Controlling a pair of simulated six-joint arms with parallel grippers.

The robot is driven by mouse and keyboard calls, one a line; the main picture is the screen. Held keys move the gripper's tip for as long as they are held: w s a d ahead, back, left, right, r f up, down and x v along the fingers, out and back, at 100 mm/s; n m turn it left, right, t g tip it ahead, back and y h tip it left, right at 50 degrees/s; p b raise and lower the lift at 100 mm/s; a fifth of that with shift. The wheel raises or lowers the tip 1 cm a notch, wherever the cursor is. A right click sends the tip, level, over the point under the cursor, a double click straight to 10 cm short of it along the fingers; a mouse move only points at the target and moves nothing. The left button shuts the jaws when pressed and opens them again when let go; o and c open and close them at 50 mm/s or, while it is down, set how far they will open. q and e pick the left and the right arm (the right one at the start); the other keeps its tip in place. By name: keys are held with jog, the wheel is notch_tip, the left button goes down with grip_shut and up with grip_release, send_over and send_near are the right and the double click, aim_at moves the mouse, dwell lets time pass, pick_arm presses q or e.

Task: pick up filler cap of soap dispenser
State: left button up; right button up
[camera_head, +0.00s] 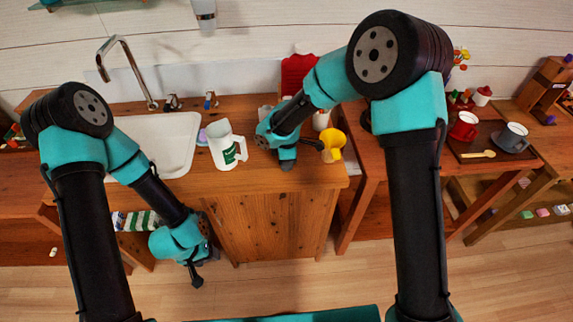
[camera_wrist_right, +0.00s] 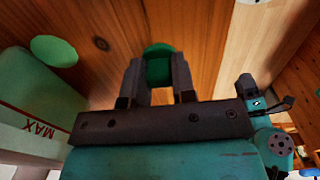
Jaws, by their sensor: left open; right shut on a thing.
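My right gripper (camera_wrist_right: 157,72) is shut on a green cap (camera_wrist_right: 158,68), which sits between its two fingers in the right wrist view. In the head view my right gripper (camera_head: 286,161) is over the wooden counter, between a white jug with a green label (camera_head: 224,149) and a yellow vessel (camera_head: 333,144); the cap cannot be made out there. A pale container marked MAX (camera_wrist_right: 30,118) stands at the left of the wrist view, by a green disc (camera_wrist_right: 55,49). I cannot tell which thing is the soap dispenser. My left gripper (camera_head: 197,274) is open and empty, low in front of the cabinet.
The white sink (camera_head: 176,140) and its tap (camera_head: 122,55) are left of the jug. A red item (camera_head: 297,72) stands at the back of the counter. A tray with a red mug (camera_head: 464,127) and a grey mug (camera_head: 511,138) is on the right-hand table.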

jog(key=shift+r, duration=0.75)
jog(key=shift+w+r, duration=0.1)
jog(key=shift+r, duration=0.85)
jog(key=s+a+r, duration=0.1)
jog(key=s, duration=1.5)
jog(key=shift+a+r, duration=0.2)
jog(key=shift+r, duration=0.05)
